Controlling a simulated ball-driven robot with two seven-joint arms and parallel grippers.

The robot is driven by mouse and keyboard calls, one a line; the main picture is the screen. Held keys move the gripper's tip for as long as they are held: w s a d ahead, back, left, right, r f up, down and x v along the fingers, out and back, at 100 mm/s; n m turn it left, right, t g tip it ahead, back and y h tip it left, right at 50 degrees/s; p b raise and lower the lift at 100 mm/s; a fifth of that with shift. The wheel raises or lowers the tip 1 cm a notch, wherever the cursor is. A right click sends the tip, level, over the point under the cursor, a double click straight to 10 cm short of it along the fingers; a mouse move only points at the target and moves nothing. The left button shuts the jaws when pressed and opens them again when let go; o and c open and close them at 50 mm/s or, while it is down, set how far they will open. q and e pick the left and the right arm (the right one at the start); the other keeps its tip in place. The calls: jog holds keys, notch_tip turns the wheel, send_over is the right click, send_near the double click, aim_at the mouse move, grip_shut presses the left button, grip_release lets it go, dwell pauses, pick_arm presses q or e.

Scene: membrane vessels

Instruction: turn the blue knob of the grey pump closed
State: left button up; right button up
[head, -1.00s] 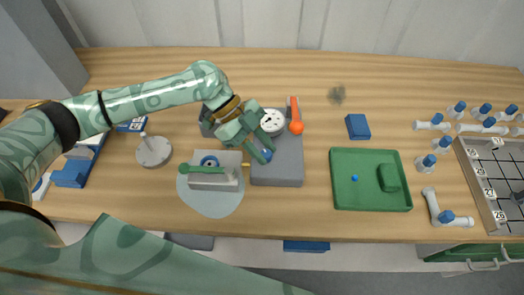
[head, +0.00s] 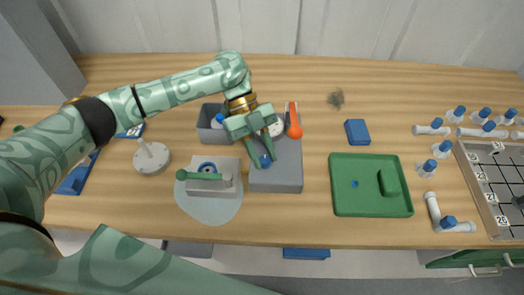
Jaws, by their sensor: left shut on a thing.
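The grey pump (head: 277,178) is a grey block near the middle of the table. A round white dial on it is partly hidden behind my gripper, and an orange-red lever (head: 294,127) stands at its back right. The blue knob (head: 265,161) is on its top toward the front left. My left gripper (head: 260,161) comes down from the back left with its fingers at the knob, shut on it. The fingers hide part of the knob. My right gripper is not in view.
Left of the pump, a white device with a green handle (head: 203,176) stands on a grey mat. Behind it is a grey bin (head: 205,123). A green tray (head: 370,207) and a blue block (head: 357,132) are to the right. Bottles and a numbered rack (head: 500,205) are far right.

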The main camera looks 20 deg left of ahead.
pick_arm(q)
jog(key=o, duration=1)
jog(key=p+v, duration=0.1)
jog(key=v, duration=1.5)
jog(key=shift+p, duration=0.35)
jog(key=shift+a+r, duration=0.1)
